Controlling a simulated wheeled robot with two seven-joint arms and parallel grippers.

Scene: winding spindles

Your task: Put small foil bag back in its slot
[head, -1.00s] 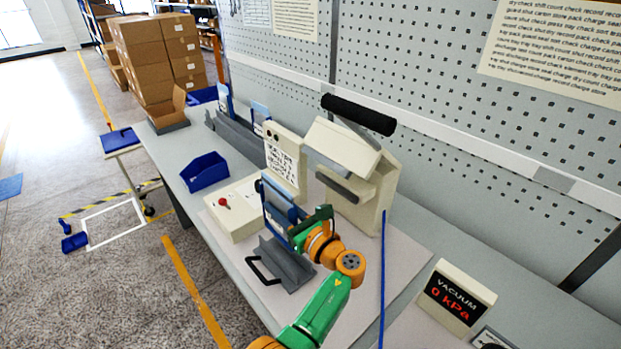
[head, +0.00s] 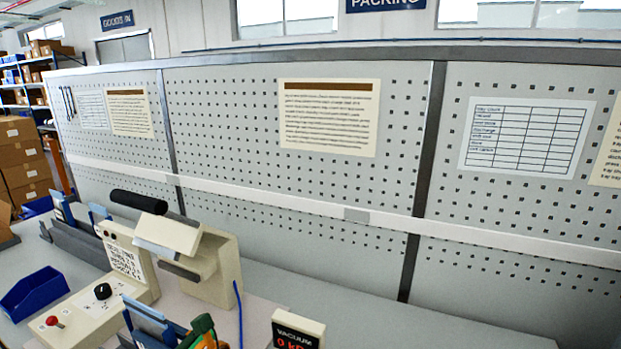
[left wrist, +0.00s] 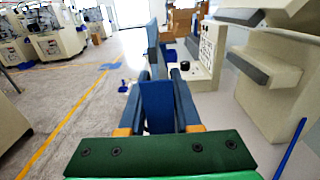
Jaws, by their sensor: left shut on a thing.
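My left gripper (head: 162,326) comes in at the bottom of the head view, cut off by the frame edge. In the left wrist view its green body and two fingers with orange bases (left wrist: 158,118) show. They are shut on a flat, upright blue bag (left wrist: 156,100), which I take to be the small foil bag. The bag also shows in the head view (head: 146,322), in front of the cream sealing machine (head: 222,265). Its lower part and any slot beneath it are hidden. A grey rack (head: 78,243) with blue upright pieces stands farther back. My right gripper is out of view.
A cream control box (head: 98,305) with a red lever and black knob stands left of the gripper. A blue bin (head: 35,290) is at the far left. A vacuum display (head: 297,331) and a thin blue upright rod (head: 238,310) are to the right. The rear bench strip is clear.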

